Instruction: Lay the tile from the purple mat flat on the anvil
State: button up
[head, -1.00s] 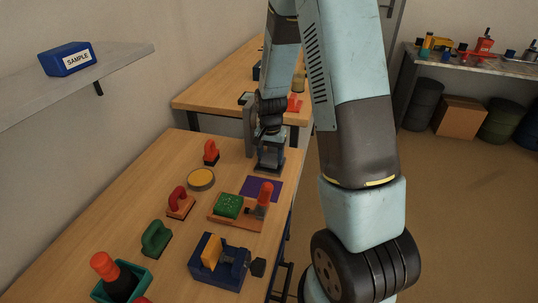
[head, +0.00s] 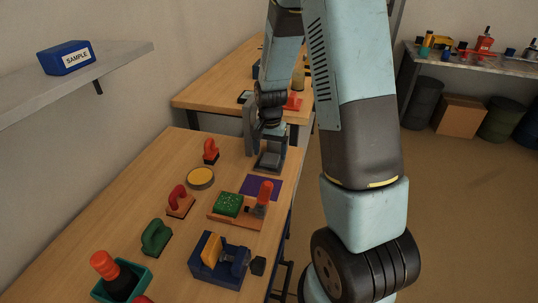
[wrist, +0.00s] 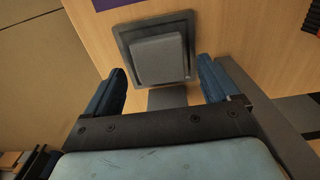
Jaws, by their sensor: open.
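The anvil (head: 270,167) is a dark grey square base at the far end of the near table. In the wrist view the anvil (wrist: 133,38) has a lighter grey square slab (wrist: 160,58) lying flat and roughly centred on it. I cannot tell whether this slab is the tile or the anvil's own top. The purple mat (head: 258,187) is just in front of the anvil, and no tile shows on its visible part. My gripper (wrist: 162,85) is open above the anvil, its blue fingers apart on either side of the view with nothing between them.
A grey upright (head: 248,130) stands close left of the anvil. A wooden board (head: 226,219) with a green block and a red-handled tool partly covers the mat's near side. A yellow-topped round tin (head: 201,178) and a red-handled stamp (head: 210,152) stand to the left.

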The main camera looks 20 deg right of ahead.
aim_at(270, 157)
notch_tip(270, 157, up, 10)
jog(key=s+r+n+t, duration=0.3)
jog(key=s+r, duration=0.8)
jog(key=r, duration=0.4)
jog(key=s+r+n+t, duration=0.1)
jog(key=s+r+n, duration=0.1)
jog(key=s, duration=0.5)
jog(key=s+r+n+t, duration=0.1)
jog(key=s+r, duration=0.3)
jog(key=s, duration=0.3)
jog(key=shift+a+n+t, duration=0.2)
jog(key=shift+n+t, duration=0.1)
jog(key=shift+n, duration=0.1)
